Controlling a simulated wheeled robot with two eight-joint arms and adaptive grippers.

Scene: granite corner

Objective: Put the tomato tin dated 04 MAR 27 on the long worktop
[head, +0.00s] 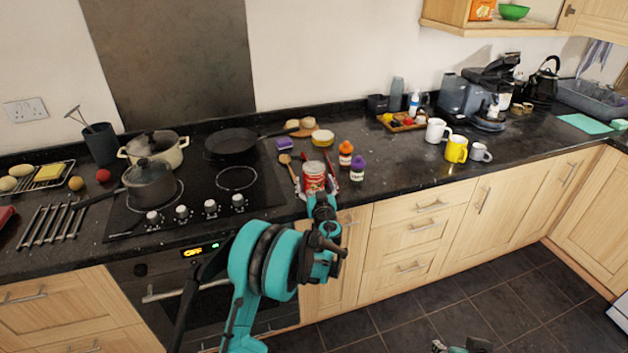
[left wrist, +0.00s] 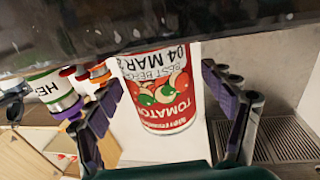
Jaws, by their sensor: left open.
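A red tomato tin (head: 313,177) stands on the dark long worktop (head: 400,178), near its front edge, right of the hob. In the left wrist view, which is upside down, the tin (left wrist: 160,95) shows a tomato picture and a date reading "BEST BEFORE 04 MAR 2", the last part cut off. My left gripper (head: 321,197) is at the tin's front side. Its open fingers (left wrist: 162,100) lie on either side of the tin, with gaps visible. The worktop edge hides the tin's base in that view. Part of my right gripper (head: 461,346) shows at the bottom; its jaws are unclear.
An orange-capped jar (head: 345,154) and a purple-capped jar (head: 357,169) stand close right of the tin. A wooden spoon (head: 287,163) lies to its left. The hob (head: 200,200) holds pots and a pan. Worktop is clear right of the jars, before the mugs (head: 456,149).

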